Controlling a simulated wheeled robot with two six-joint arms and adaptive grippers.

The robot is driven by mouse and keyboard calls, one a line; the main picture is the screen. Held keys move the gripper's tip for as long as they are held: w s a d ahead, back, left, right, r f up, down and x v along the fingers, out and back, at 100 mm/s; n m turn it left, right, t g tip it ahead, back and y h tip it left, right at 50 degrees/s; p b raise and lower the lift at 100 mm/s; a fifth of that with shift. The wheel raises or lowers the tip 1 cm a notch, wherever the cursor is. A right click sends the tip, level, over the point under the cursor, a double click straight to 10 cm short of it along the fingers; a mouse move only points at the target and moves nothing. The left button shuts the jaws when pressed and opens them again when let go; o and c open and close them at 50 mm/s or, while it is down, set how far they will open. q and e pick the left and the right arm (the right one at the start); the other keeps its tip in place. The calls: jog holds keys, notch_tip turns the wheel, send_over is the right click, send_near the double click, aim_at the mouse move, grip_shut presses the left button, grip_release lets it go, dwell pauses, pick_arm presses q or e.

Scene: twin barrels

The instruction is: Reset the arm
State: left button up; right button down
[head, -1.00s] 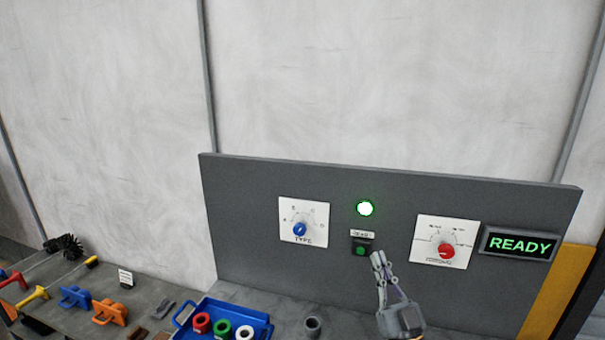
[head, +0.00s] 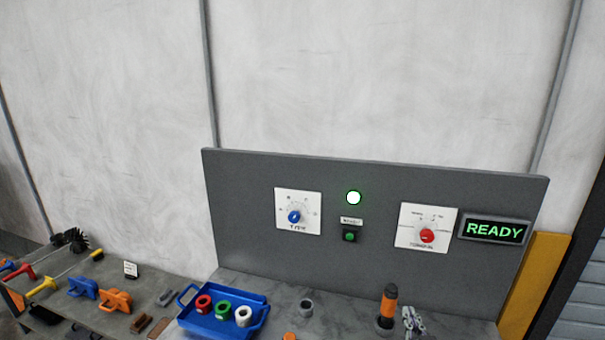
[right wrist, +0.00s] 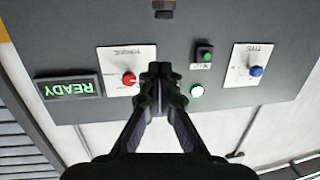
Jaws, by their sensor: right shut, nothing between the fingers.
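My right gripper (head: 413,321) is low in the head view, in front of the dark grey control panel (head: 250,250) and just right of an orange and black cylinder (head: 389,302). In the right wrist view its fingers (right wrist: 160,72) are shut with nothing between them, and the panel shows upside down beyond them. My left gripper is not in view. The panel carries a blue knob (head: 294,217), a green button (head: 350,236), a lit white-green lamp (head: 354,198), a red knob (head: 427,236) and a display (head: 494,230) reading READY.
A blue tray (head: 225,329) holds a red, a green and a white ring. A grey ring (head: 306,307) stands right of it. Orange and blue handled blocks, brushes and small pieces lie on the bench at left. The wall above the panel is clear.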

jog(key=s+f+n+g, duration=0.1)
jog(key=s+f+g, duration=0.35)
jog(key=s, duration=0.25)
jog(key=s+a+f+n+g+y, duration=0.1)
jog(key=s+f+g, duration=0.35)
jog(key=s, duration=0.35)
jog(key=s+f+n+g, duration=0.1)
jog(key=s+f+g, duration=0.35)
jog(key=s, duration=0.25)
notch_tip(320, 180, down, 31)
jog(key=s+d+b, duration=0.2)
jog(key=b, duration=0.3)
pick_arm(q)
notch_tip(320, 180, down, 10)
jog(key=b, duration=0.5)
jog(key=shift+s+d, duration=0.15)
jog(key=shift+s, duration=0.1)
pick_arm(e)
jog(key=s+d+f+m+g, duration=0.1)
jog(key=s+f, duration=1.8)
jog(key=f, duration=0.3)
jog(key=shift+d+g, duration=0.35)
jog(key=shift+d, duration=0.05)
